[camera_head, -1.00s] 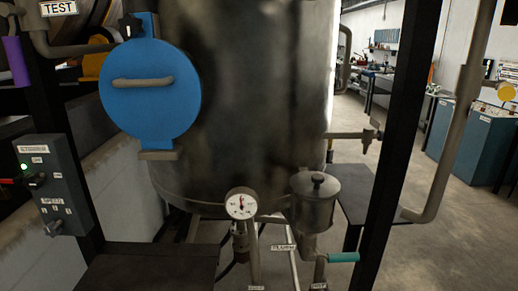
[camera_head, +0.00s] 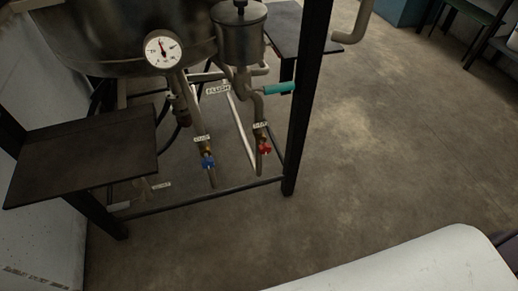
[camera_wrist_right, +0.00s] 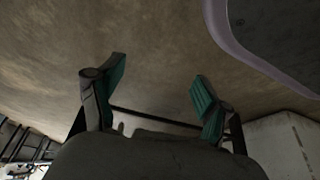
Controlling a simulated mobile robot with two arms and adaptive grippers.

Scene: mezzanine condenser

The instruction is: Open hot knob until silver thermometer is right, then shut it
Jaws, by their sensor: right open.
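The round thermometer (camera_head: 161,49) has a white dial, a silver rim and a red needle pointing roughly up and slightly left. It sits in front of the metal vessel, at the upper left of the head view. A red knob (camera_head: 265,149) is on a pipe below it to the right, under a small label (camera_head: 261,126) too small to read surely. A blue knob (camera_head: 208,161) is on the pipe to its left. My right gripper (camera_wrist_right: 157,78) is open and empty above floor in the right wrist view. My left gripper is not in view.
A teal handle (camera_head: 280,88) sticks out below the metal pot (camera_head: 240,38). A dark shelf (camera_head: 85,155) is at the left. A black frame post (camera_head: 305,100) stands just right of the knobs. The floor (camera_head: 370,150) at the right is clear.

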